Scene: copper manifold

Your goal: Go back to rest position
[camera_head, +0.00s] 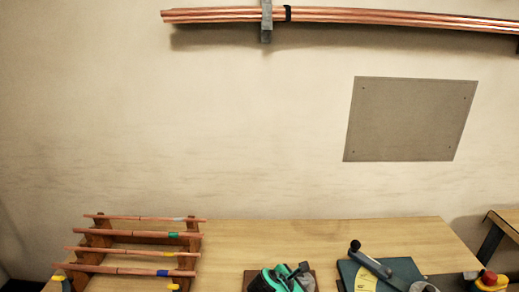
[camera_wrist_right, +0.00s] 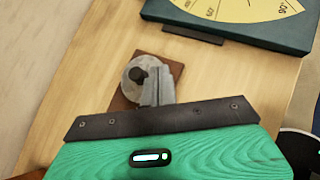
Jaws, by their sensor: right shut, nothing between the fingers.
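My right gripper (camera_head: 300,269) shows at the bottom middle of the head view, with a green housing and dark jaws. It is beside and over a grey device on a brown board. In the right wrist view the green housing fills the bottom, and the closed, empty fingers (camera_wrist_right: 160,87) point up from a dark rail. The grey device (camera_wrist_right: 137,74), round with a dark knob, is right by the fingers; I cannot tell if they touch it. My left gripper is out of view.
A wooden rack (camera_head: 97,239) with several banded copper tubes stands left on the bench (camera_head: 390,232). A dark green bending plate (camera_head: 405,269) with a yellow dial and lever is at the right. A red-and-yellow object (camera_head: 488,281) is farther right. The bench's back middle is clear.

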